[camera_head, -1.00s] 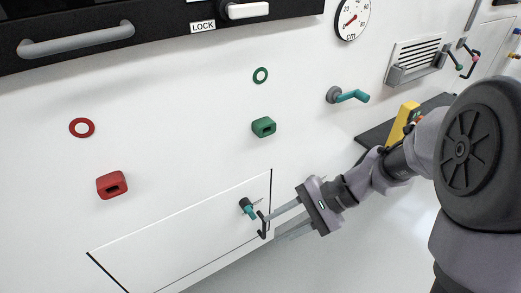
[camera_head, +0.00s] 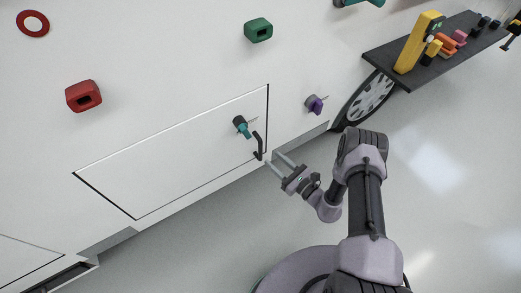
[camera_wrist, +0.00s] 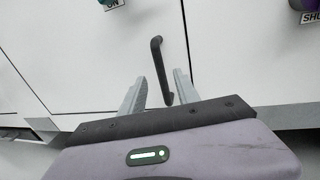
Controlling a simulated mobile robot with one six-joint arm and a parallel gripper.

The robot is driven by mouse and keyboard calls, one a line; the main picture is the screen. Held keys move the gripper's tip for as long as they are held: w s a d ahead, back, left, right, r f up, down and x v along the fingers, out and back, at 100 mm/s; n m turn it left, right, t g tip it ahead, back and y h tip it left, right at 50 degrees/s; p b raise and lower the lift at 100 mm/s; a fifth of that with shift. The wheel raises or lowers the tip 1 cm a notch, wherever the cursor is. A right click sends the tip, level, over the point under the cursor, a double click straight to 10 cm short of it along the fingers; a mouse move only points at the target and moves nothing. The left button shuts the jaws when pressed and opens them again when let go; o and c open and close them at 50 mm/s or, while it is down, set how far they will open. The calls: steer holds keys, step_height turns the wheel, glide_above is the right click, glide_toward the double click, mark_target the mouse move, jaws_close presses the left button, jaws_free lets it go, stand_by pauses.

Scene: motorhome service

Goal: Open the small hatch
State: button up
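The small hatch (camera_head: 165,170) is a white panel outlined by dark seams, low on the white wall. It looks flush with the wall. Its black bar handle (camera_head: 259,146) is near the right edge, with a teal knob (camera_head: 241,125) just above and to the left. In the wrist view the handle (camera_wrist: 157,58) stands upright, its lower end between the fingertips. My gripper (camera_head: 275,162) is open beside the handle's lower end; it also shows in the wrist view (camera_wrist: 160,85). I see gaps between the fingers and the handle; contact is not visible.
A purple knob (camera_head: 314,104) is right of the hatch. A red block (camera_head: 83,96) and a green block (camera_head: 258,30) stick out above it. A dark shelf (camera_head: 384,62) with a yellow tool (camera_head: 419,42) juts out at the upper right. The floor in front is clear.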

mark_target(261, 148)
steer(key=b+x, duration=0.2)
steer(key=x, duration=0.6)
steer(key=shift+w+a, duration=0.2)
jaws_close()
stand_by(0.9)
